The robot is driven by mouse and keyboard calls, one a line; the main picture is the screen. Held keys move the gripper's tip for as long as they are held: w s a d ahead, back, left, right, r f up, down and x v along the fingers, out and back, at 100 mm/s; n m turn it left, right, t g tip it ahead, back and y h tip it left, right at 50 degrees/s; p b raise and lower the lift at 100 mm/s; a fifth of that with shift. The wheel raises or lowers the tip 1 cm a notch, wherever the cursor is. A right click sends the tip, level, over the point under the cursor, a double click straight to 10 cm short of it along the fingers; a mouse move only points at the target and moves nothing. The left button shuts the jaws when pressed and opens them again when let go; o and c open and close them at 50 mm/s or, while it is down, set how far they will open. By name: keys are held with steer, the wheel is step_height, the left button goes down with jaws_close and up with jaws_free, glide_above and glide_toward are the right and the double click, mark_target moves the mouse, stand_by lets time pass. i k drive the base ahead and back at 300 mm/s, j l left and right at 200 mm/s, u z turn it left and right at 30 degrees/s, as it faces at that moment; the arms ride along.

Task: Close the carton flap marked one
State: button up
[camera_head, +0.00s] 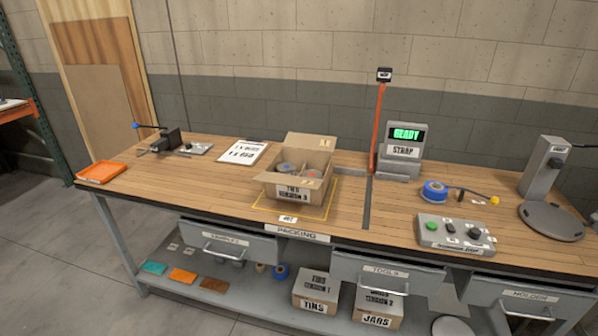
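An open cardboard carton (268,178) stands upright on the wooden bench, inside a yellow outlined area. Its front label is dark lettering, with a line that seems to read "TENSION 3". Its back flap (311,141) stands up and bears a small mark near its right end. A right-hand flap (318,184) appears folded outward, with a small mark beside it. The marks are too small to read, so I cannot tell which flap is one. A grey round item (287,168) and a reddish item (311,173) show inside. My gripper is not in view.
A screen unit reading "READY" (405,134), an orange post (378,125), blue tape (434,191) and a button box (455,232) stand right. An orange tray (102,172) lies far left. Drawers (388,271) protrude below.

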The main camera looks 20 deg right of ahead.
mark_target(320, 143)
steer(key=i, duration=0.3)
steer(key=i+j, duration=0.65)
steer(key=i, duration=0.3)
steer(key=l+z, duration=0.05)
